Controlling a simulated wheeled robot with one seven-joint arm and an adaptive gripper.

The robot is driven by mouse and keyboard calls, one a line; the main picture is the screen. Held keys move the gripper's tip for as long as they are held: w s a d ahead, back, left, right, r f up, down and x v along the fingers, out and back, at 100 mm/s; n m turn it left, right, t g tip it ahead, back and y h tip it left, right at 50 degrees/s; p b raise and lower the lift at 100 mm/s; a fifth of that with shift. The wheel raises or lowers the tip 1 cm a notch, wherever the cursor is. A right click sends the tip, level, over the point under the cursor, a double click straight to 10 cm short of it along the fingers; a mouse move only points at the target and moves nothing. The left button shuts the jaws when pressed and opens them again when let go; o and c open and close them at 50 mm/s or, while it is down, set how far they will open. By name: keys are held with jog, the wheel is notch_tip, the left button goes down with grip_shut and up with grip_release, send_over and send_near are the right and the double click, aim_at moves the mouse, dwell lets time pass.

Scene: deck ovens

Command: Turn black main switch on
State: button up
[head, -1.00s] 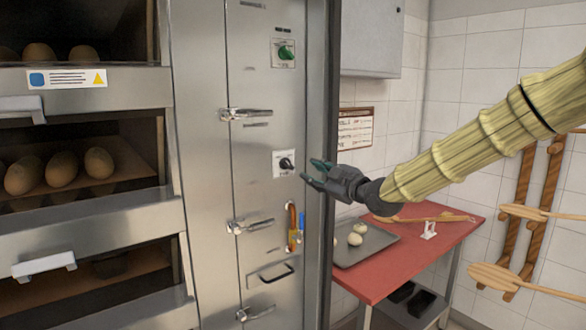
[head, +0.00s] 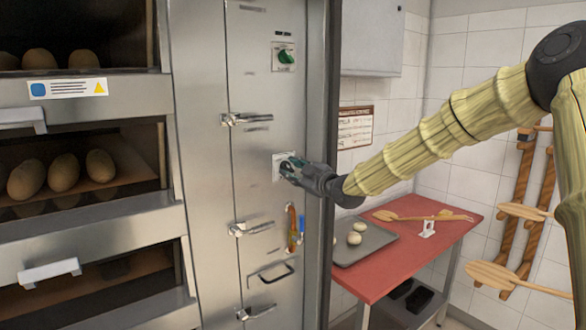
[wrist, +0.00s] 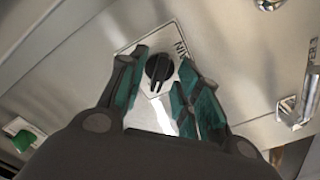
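The black main switch is a round rotary knob (wrist: 159,68) on a pale square plate (wrist: 150,52) on the steel panel. In the wrist view it sits between the two teal-padded fingers of my gripper (wrist: 160,85), which are open on either side of it with small gaps. In the head view my gripper (head: 287,168) is at the plate (head: 278,172) and hides most of the knob. A white pointer or mark shows beside the knob in the wrist view.
A green switch (head: 286,55) is higher on the same panel (head: 262,95). Steel latches (head: 246,119) stick out above and below the black switch. A red table (head: 385,268) with a tray (head: 368,242) stands to the right. Oven decks with loaves (head: 62,172) are at the left.

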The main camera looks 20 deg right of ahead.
jog(key=shift+w, duration=0.25)
jog(key=shift+c, duration=0.5)
grip_shut()
